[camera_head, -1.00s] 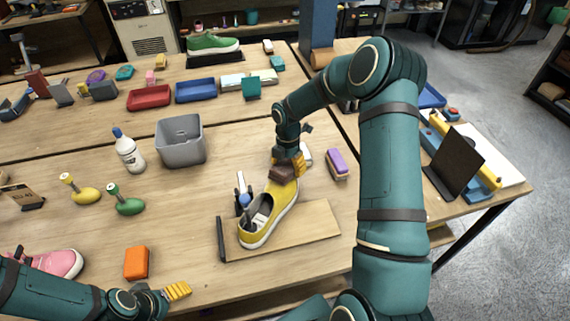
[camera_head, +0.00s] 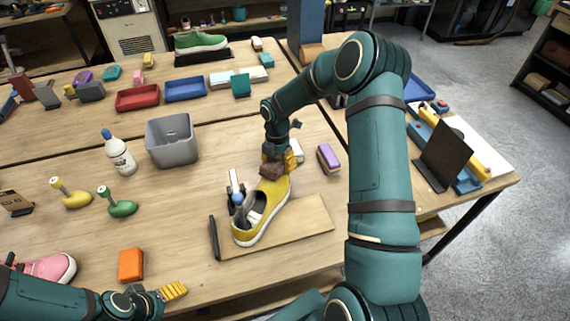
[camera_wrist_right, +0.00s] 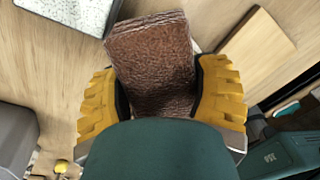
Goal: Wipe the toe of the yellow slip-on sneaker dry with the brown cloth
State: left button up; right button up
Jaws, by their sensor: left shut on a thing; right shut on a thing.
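The yellow slip-on sneaker (camera_head: 277,196) lies on a wooden board (camera_head: 300,226), its toe pointing away from me and its heel towards the near left. My right gripper (camera_head: 275,157) is above the toe, shut on the brown cloth (camera_head: 271,170). The folded cloth appears to touch the toe. In the right wrist view the cloth (camera_wrist_right: 152,58) sits between the yellow fingers of my right gripper (camera_wrist_right: 158,95) and hides the toe. My left gripper (camera_head: 173,291) is low at the near left, away from the sneaker. Its fingers look closed; what they hold cannot be made out.
A grey clamp with a blue ball (camera_head: 238,198) stands against the sneaker's left side. An orange block (camera_head: 131,265) lies near my left gripper. A purple-topped brush (camera_head: 328,158) lies right of the cloth. A grey bin (camera_head: 172,141) and white bottle (camera_head: 118,152) stand further left.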

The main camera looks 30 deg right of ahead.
pick_arm(q)
jog(key=shift+s+f, duration=0.15)
pick_arm(e)
jog(key=shift+w+a, duration=0.25)
jog(key=shift+w, duration=0.05)
pick_arm(q)
jog(key=shift+s+f+b, duration=0.1)
jog(key=shift+f+b, duration=0.2)
jog(key=shift+b, duration=0.1)
pick_arm(e)
jog(key=shift+w+a+f, duration=0.1)
jog(key=shift+w+a, duration=0.4)
jog(key=shift+w, duration=0.3)
jog(key=shift+w+a+f, duration=0.1)
jog(key=shift+w+a, duration=0.4)
jog(key=shift+w, duration=0.25)
